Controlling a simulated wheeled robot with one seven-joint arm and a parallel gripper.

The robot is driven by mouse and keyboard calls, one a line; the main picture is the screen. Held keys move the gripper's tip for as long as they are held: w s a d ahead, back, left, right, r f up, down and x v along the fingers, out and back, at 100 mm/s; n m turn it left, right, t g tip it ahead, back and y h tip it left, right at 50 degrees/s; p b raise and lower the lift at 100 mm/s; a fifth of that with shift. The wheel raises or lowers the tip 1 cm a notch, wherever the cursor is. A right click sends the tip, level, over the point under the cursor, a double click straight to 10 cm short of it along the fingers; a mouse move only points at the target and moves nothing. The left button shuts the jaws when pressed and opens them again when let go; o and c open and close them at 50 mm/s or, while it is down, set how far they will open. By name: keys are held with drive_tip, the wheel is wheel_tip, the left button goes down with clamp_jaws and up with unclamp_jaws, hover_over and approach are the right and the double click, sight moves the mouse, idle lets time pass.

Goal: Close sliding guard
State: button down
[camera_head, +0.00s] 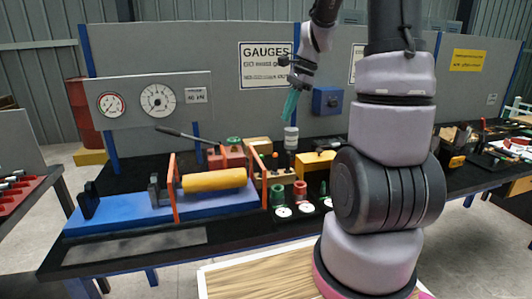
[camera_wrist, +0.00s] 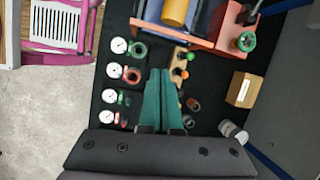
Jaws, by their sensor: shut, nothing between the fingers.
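A blue bed (camera_head: 120,217) lies on the black bench at left with a yellow cylinder (camera_head: 213,180) along it. An orange upright frame (camera_head: 174,188) stands around the cylinder, with a second orange upright farther right; this looks like the sliding guard, though I cannot tell for sure. In the wrist view, an orange bar (camera_wrist: 180,39) crosses near the yellow cylinder (camera_wrist: 174,12) at the top. My gripper (camera_head: 289,108) has teal fingers, shut and empty, pointing down above the bench, right of the frame. Its fingers (camera_wrist: 160,75) show in the wrist view, apart from the bar.
Several dial gauges with red and green rings (camera_head: 283,211) stand on the bench right of the bed. A grey canister (camera_head: 291,138) and a cardboard box (camera_wrist: 244,90) are behind. A gauge panel (camera_head: 155,100) stands at the back.

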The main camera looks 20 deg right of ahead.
drive_tip(key=w+a+f+m, duration=0.1)
drive_tip(key=a+f, duration=0.2)
drive_tip(key=f, duration=0.3)
drive_tip(key=w+a+f+m, duration=0.1)
drive_tip(key=a+f, duration=0.2)
drive_tip(key=f, duration=0.4)
drive_tip(key=shift+w+f+g+y, duration=0.15)
drive_tip(key=shift+f+g+y, duration=0.15)
drive_tip(key=shift+g, duration=0.1)
drive_tip(key=shift+a, duration=0.2)
drive_tip(key=a, duration=2)
drive_tip(key=w+a, duration=0.1)
drive_tip(key=a, duration=0.9)
drive_tip(key=shift+a+r, duration=0.1)
drive_tip(key=shift+a, duration=0.25)
